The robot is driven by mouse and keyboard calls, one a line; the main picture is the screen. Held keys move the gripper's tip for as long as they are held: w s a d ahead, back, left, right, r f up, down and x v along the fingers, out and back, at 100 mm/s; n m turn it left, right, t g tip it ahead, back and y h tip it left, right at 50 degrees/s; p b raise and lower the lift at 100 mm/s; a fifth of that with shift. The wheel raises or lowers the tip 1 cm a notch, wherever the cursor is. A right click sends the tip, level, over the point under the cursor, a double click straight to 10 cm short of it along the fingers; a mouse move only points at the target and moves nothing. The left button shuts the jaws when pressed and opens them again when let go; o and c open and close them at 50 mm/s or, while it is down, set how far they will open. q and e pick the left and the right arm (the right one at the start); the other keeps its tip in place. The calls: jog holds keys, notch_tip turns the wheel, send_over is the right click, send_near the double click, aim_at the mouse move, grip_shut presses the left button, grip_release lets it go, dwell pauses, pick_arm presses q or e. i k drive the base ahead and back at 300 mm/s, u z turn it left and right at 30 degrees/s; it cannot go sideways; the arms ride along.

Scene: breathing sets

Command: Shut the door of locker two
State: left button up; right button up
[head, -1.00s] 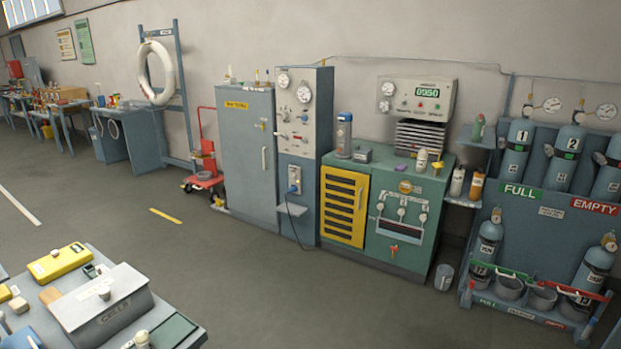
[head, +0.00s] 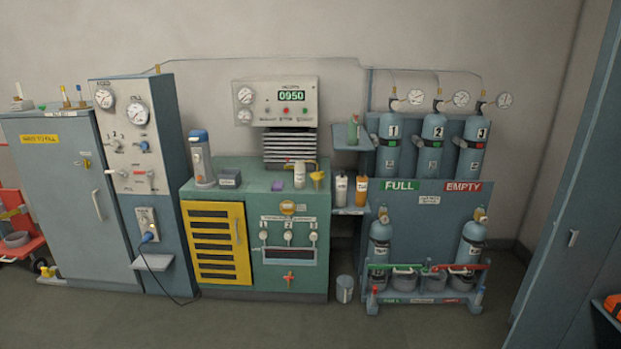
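No locker marked two can be made out in the head view. At the right edge stands a tall blue-grey panel or door (head: 562,215) with a small light handle (head: 573,238). It is cut off by the frame, and I cannot tell whether it belongs to locker two. Neither of my grippers is in view.
A grey cabinet (head: 62,200), a gauge panel (head: 128,150), a green bench with a yellow louvred door (head: 217,243) and a cylinder rack (head: 428,230) line the wall. A bin (head: 345,288) stands on the floor. The floor in front is clear.

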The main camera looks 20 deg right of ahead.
aim_at(564, 276)
jog(key=z, duration=0.5)
jog(key=i, duration=1.85)
jog(key=z, duration=0.95)
jog(key=i, duration=1.2)
jog(key=z, duration=1.45)
jog(key=i, duration=0.85)
jog(key=z, duration=0.75)
